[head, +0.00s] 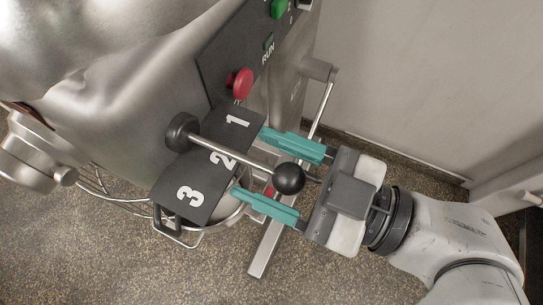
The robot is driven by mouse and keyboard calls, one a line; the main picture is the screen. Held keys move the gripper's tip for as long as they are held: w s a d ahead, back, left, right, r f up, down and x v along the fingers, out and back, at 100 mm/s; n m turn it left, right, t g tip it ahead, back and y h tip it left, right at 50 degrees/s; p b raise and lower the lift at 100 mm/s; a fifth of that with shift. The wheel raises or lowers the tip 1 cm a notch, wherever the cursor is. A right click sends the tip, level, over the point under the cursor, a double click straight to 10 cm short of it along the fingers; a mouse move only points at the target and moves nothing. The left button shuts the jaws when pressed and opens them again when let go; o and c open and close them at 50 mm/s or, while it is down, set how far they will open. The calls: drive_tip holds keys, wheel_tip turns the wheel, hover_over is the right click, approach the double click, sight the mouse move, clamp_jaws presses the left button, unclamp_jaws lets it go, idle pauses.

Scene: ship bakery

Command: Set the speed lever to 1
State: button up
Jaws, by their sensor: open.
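The speed lever (238,153) is a metal rod on a dark round hub, ending in a black ball knob (289,179). The dark scale plate (211,164) under it bears the numerals 1, 2 and 3, with 1 at the top. The rod passes between 1 and 2, over the edge of the 2, and slants down to the right. My gripper (279,173) is open. In the picture its teal fingers lie above and below the rod and knob, apart from them. I cannot tell whether the fingers are level with the knob.
The mixer body (120,75) fills the upper left. A red button (239,83) and a green button (279,8) sit on its dark panel. A wire guard (104,186) and the bowl's rim are below. A pale wall (400,70) stands at the right; speckled floor (130,270) shows below.

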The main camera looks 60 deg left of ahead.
drive_tip(key=shift+c, duration=0.3)
clamp_jaws()
idle(0.3)
